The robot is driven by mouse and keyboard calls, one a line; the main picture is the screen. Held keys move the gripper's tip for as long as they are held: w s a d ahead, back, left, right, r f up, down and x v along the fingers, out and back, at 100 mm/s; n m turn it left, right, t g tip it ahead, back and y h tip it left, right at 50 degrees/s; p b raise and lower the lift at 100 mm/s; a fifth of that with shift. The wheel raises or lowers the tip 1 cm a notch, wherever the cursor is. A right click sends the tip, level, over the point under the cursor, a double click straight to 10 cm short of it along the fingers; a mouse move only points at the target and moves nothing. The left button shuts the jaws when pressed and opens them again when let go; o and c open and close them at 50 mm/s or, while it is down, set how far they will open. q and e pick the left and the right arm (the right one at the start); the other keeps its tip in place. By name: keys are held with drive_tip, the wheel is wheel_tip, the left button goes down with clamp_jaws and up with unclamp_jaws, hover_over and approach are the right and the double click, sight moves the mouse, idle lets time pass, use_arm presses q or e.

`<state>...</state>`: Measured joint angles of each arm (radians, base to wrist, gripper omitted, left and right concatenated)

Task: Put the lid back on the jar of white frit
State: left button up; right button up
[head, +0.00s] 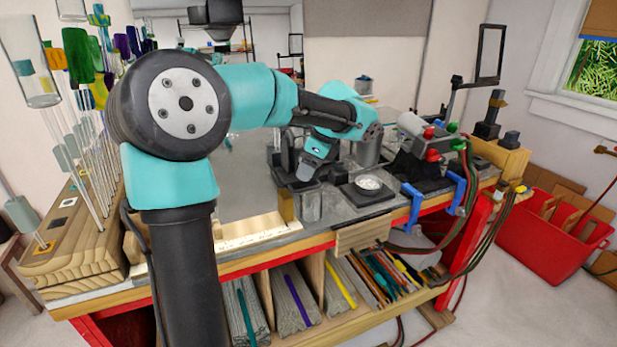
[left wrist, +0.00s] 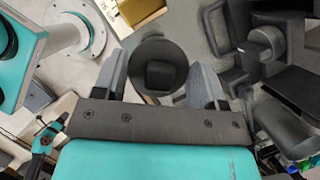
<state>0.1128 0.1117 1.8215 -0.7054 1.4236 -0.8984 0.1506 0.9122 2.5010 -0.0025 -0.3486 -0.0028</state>
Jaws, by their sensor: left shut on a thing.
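My left gripper (head: 307,168) is low over the bench, left of a shallow round vessel with white contents (head: 368,183) on a dark square base. In the left wrist view the left gripper (left wrist: 160,78) is shut on a dark round lid (left wrist: 158,52), with a square dark knob between its fingers. The lid cannot be made out clearly in the head view, where the gripper and dark items behind it blend. No label shows which vessel is the jar. My right gripper is in neither view.
A grey metal cup (head: 311,205) stands close below the gripper at the bench's front. A taller metal cylinder (head: 368,150) stands behind the white-filled vessel. A torch with red and green knobs (head: 432,148) is to the right. Glass rods (head: 90,150) stand at the left.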

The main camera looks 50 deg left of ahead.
use_arm(q)
drive_tip(key=shift+w+d+r, duration=0.15)
drive_tip(key=shift+w+d, duration=0.1)
drive_tip(key=shift+w, duration=0.1)
drive_tip(key=shift+f, duration=3.2)
drive_tip(key=shift+f, duration=0.2)
drive_tip(key=o, duration=1.1)
